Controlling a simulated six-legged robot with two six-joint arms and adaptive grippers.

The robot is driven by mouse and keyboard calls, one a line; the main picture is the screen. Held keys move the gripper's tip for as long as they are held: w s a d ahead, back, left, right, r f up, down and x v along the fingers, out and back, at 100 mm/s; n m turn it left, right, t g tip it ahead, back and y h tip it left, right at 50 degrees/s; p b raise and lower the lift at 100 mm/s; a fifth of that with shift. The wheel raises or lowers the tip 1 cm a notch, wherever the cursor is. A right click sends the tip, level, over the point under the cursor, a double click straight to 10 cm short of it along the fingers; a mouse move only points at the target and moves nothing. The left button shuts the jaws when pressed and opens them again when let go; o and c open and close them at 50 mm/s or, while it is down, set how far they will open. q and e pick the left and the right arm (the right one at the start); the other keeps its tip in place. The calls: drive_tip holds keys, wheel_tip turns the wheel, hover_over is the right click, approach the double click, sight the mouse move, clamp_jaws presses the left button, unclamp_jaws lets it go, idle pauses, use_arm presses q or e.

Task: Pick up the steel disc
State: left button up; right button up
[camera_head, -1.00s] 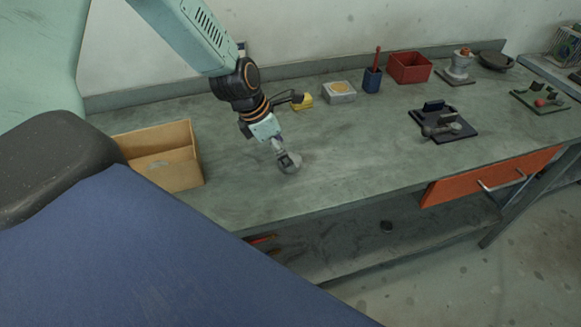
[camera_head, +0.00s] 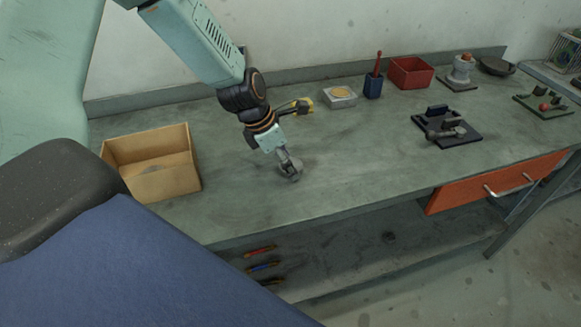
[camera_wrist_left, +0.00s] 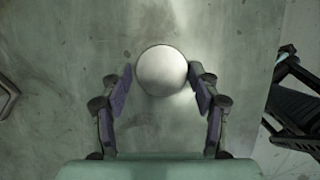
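The steel disc (camera_wrist_left: 161,70) is round, grey and shiny in the left wrist view. It lies on the grey-green workbench between the tips of my left gripper (camera_wrist_left: 161,80). The two fingers are spread on either side of the disc, with narrow gaps at its edges. In the head view my left gripper (camera_head: 290,170) is low over the bench, right of the box, and largely covers the disc. My right gripper is not in view.
An open tan box (camera_head: 168,184) stands left of the gripper. A yellow object (camera_head: 304,104), a pale block (camera_head: 339,97), a blue holder (camera_head: 373,86) and a red bin (camera_head: 411,73) line the back. A dark fixture (camera_head: 446,127) is at right. The bench between is clear.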

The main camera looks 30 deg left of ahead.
use_arm(q)
drive_tip(key=shift+s+d+r, duration=0.1)
drive_tip(key=shift+s, duration=0.05)
drive_tip(key=c, duration=1.1)
drive_tip(key=shift+r+p, duration=3.8)
drive_tip(key=shift+r, duration=1.2)
